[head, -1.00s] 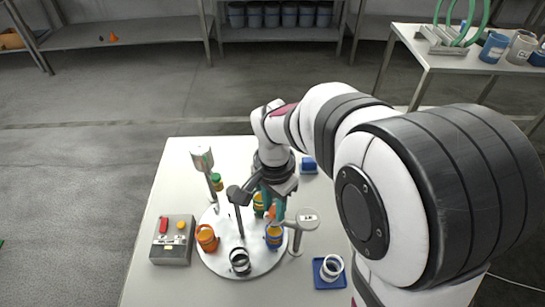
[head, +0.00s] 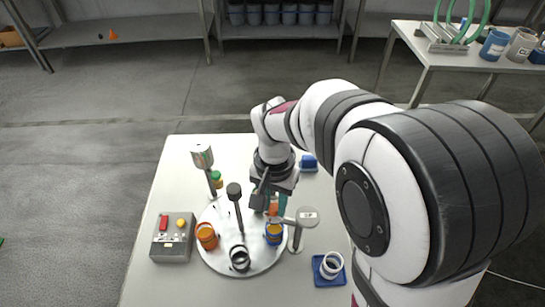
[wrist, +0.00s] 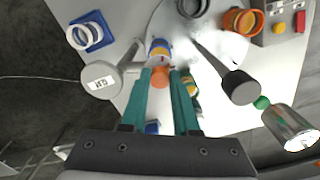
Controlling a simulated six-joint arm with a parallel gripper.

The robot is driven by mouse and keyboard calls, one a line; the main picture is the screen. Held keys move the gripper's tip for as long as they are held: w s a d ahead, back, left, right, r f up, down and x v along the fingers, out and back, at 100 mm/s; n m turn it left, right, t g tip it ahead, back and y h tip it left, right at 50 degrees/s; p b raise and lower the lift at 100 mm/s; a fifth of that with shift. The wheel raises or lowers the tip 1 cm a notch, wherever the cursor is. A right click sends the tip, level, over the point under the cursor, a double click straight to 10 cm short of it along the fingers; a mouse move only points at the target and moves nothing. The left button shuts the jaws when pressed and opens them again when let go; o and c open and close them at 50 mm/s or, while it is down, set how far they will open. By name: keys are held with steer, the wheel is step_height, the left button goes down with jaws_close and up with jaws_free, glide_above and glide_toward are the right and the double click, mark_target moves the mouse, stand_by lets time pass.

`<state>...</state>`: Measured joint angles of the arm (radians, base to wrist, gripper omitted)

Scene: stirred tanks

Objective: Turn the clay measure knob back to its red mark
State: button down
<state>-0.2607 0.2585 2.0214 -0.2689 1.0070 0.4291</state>
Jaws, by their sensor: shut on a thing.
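An orange knob (wrist: 160,76) sits between the fingertips of my gripper (wrist: 160,80) in the wrist view. The teal fingers are shut on it from both sides. In the head view my gripper (head: 276,203) points down over the right part of the round white plate, and the knob (head: 272,210) shows only partly. A grey post with a round labelled head (head: 307,214) stands just right of it, with an arm reaching towards the knob. Its label (wrist: 99,83) is too small to read surely.
Round the white plate (head: 222,262) stand a blue-and-yellow pot (head: 274,234), an orange pot (head: 206,237), a dark ring-shaped pot (head: 240,259) and a dark-headed post (head: 235,193). A control box (head: 172,250) lies left, a blue tray (head: 320,280) right.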

mark_target(274, 207)
steer(key=n, duration=0.4)
steer(key=shift+n, duration=2.1)
steer(key=c, duration=0.7)
jaws_free()
steer(key=shift+o, duration=0.2)
step_height(274, 207, up, 16)
steer(key=shift+f, duration=0.1)
